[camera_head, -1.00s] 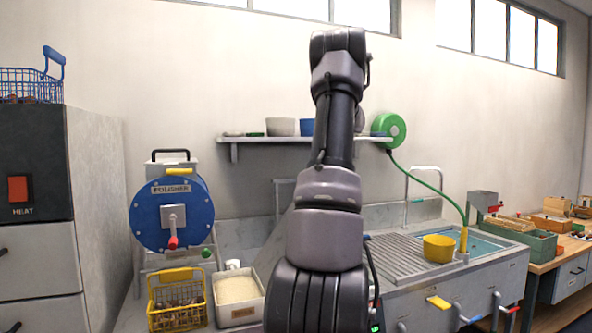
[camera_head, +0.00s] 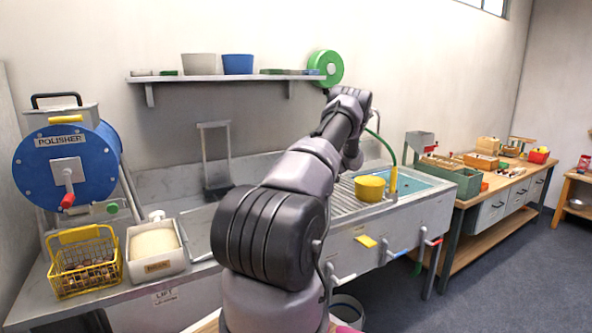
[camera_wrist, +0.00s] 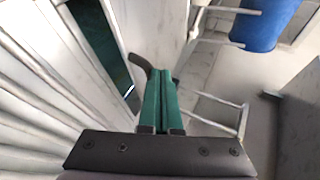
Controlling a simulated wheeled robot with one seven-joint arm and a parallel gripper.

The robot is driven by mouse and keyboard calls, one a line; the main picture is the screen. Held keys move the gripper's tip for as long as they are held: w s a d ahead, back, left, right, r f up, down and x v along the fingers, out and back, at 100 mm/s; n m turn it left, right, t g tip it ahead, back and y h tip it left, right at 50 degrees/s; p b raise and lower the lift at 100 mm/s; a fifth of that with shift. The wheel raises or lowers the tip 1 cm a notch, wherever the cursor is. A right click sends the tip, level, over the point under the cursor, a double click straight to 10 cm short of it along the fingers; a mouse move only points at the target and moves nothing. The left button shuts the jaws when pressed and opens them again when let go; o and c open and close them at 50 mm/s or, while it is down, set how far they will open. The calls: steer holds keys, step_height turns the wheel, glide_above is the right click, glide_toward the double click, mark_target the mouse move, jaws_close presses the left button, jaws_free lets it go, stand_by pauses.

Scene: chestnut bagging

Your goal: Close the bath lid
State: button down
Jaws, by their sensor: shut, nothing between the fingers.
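My gripper (camera_wrist: 160,98) shows in the wrist view with its green fingers together and nothing between them. It is hidden behind my arm in the head view. In the wrist view a pale flat panel (camera_wrist: 152,25) lies beyond the fingertips, beside a dark green opening (camera_wrist: 97,42). A dark curved piece shows just left of the fingertips; I cannot tell whether they touch. In the head view a grey upright frame (camera_head: 228,142) stands at the back of the metal counter, left of my arm. I cannot tell for certain which part is the bath lid.
The ridged drainboard (camera_head: 345,197) carries a yellow bowl (camera_head: 370,188), beside a water-filled sink (camera_head: 415,180). A blue polisher (camera_head: 45,170), a yellow basket (camera_head: 85,265) and a white tub (camera_head: 155,266) stand left. A shelf (camera_head: 200,78) hangs above. A wooden bench stands right.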

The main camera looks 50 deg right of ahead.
steer(key=f, duration=0.3)
steer(key=d+f, duration=0.1)
steer(key=f, duration=0.2)
steer(key=shift+s+d+f, duration=0.3)
steer(key=shift+f, duration=0.9)
steer(key=shift+f, duration=0.1)
